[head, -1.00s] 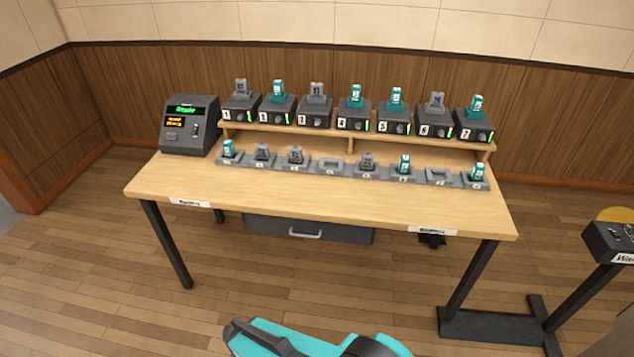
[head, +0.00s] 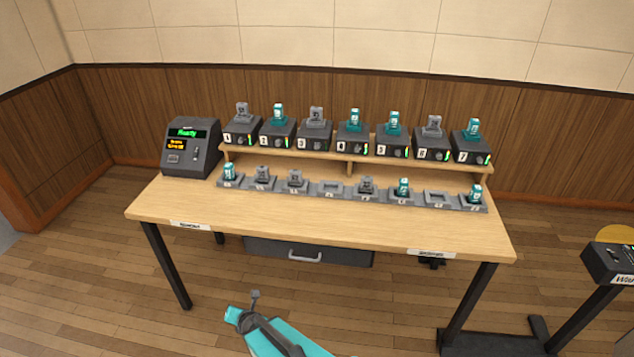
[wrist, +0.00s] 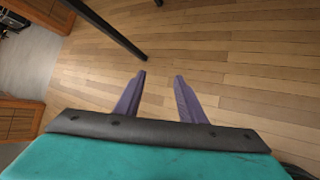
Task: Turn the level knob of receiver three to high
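Receiver three (head: 315,132) is a dark box on the raised shelf, third from the left, with a grey pack standing on top. Its front carries a label "3" and a small knob too small to read; I see no lit green bar there. My gripper (wrist: 160,76) is open and empty in the wrist view, its two purple fingers apart above the wood floor. My teal arm shows at the bottom of the head view, in front of the table and well away from the receiver.
Several similar receivers line the shelf (head: 350,170), some with teal packs. A row of grey cradles, some holding packs, lies in front on the wooden table (head: 300,215). A console (head: 190,148) stands at left. A dark stand (head: 612,262) is at right. The table's front strip is clear.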

